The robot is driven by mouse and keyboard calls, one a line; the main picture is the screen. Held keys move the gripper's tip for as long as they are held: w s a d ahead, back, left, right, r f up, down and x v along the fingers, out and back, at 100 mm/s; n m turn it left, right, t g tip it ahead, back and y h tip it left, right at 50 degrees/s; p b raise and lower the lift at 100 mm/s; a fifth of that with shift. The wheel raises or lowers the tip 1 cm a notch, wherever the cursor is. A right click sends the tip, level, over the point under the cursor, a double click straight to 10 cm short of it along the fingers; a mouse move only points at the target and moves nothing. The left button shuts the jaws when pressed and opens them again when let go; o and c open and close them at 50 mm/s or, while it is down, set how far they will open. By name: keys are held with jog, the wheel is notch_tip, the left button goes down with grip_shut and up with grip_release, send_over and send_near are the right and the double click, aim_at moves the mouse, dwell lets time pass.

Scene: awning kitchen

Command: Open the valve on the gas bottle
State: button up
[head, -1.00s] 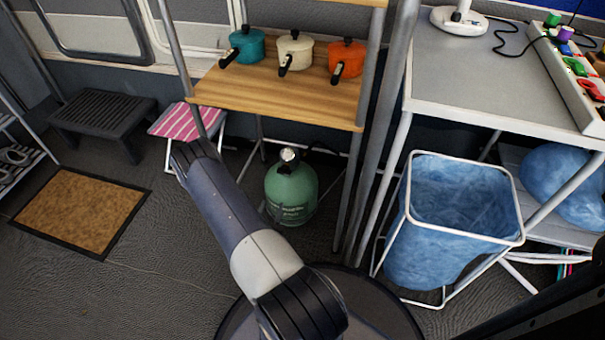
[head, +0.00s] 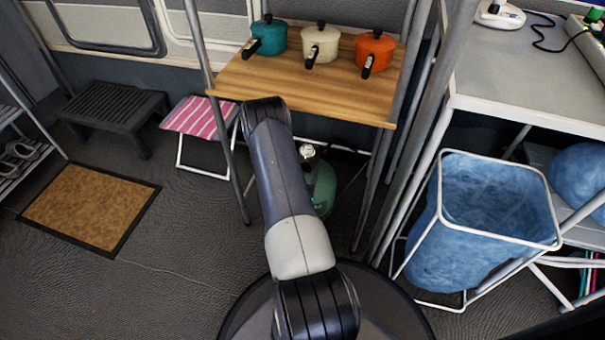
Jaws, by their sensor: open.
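The green gas bottle (head: 323,188) stands on the floor under the wooden shelf. My arm covers its left part. Its valve top (head: 307,152) shows as a small pale knob just right of my arm, below the shelf's front edge. My arm reaches forward from the bottom of the view, with its far visible end in front of the shelf's edge. My gripper is not visible in the head view, so its place relative to the valve cannot be told.
Three pots stand on the wooden shelf (head: 300,80), held by metal poles. A pink striped stool (head: 200,117), a dark step (head: 113,112) and a brown mat (head: 92,207) lie left. A blue bag bin (head: 480,215) stands right.

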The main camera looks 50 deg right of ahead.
jog(key=shift+d, duration=0.15)
jog(key=shift+c, duration=0.4)
jog(key=c, duration=0.9)
jog(key=shift+n, duration=0.3)
jog(key=n+b, duration=0.2)
jog(key=n, duration=0.6)
jog(key=n+b, duration=0.2)
jog(key=n, duration=0.7)
jog(key=shift+w+f+b, duration=0.2)
jog(key=shift+b, duration=0.2)
jog(key=shift+n, duration=0.3)
